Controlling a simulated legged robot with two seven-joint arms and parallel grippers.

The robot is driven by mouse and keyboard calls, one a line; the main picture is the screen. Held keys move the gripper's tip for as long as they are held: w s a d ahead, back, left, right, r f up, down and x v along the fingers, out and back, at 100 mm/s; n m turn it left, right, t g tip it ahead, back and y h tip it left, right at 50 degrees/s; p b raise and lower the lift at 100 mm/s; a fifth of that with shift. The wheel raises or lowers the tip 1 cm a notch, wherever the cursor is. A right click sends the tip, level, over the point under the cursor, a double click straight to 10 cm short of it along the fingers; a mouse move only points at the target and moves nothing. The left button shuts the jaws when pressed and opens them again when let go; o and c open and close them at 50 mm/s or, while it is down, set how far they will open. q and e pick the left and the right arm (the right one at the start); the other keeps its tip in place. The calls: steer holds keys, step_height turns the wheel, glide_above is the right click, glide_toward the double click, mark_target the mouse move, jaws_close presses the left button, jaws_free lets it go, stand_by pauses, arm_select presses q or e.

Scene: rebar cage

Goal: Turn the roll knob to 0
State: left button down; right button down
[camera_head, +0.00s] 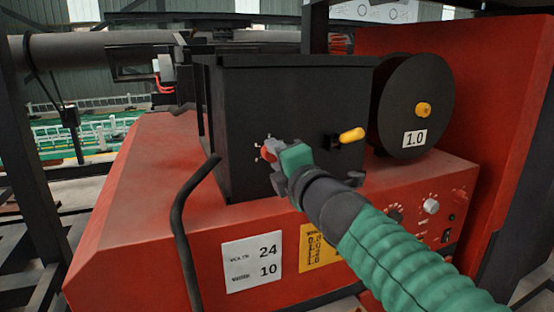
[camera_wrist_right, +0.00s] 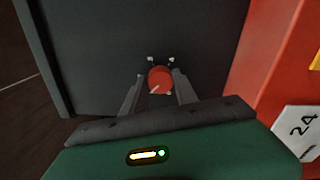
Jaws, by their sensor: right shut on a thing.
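The roll knob is a red round knob (camera_wrist_right: 159,78) with a pale pointer line on the front of a black box (camera_head: 250,110). White marks surround it. In the wrist view the pointer line points to the lower left. My right gripper (camera_wrist_right: 156,88) reaches the box face with one finger on each side of the knob and is shut on it. In the head view the right gripper (camera_head: 270,150) covers most of the knob, with only a little red showing. My left gripper is in neither view.
A yellow handle (camera_head: 351,135) sticks out of the box right of my gripper. A black spool (camera_head: 420,90) labelled 1.0 stands at the right. The red machine (camera_head: 140,190) below carries a 24/10 label (camera_head: 252,262), small knobs (camera_head: 431,206) and a bent black bar (camera_head: 180,230).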

steer(key=n, duration=0.2)
steer(key=f+n, duration=0.1)
steer(key=shift+n, duration=0.4)
steer(key=n, duration=0.3)
steer(key=shift+a+r+n+b, duration=0.1)
steer(key=shift+n+b, duration=0.2)
steer(key=shift+b, duration=0.1)
steer(key=n, duration=0.3)
steer(key=shift+n, duration=0.3)
steer(key=shift+n+b, duration=0.3)
steer(key=shift+n, duration=1.6)
steer(key=shift+r, duration=0.1)
steer(key=c, duration=1.4)
jaws_free()
steer(key=o, duration=0.5)
steer(key=shift+w+r, duration=0.1)
steer(key=shift+r, duration=0.05)
steer(key=shift+c, duration=0.2)
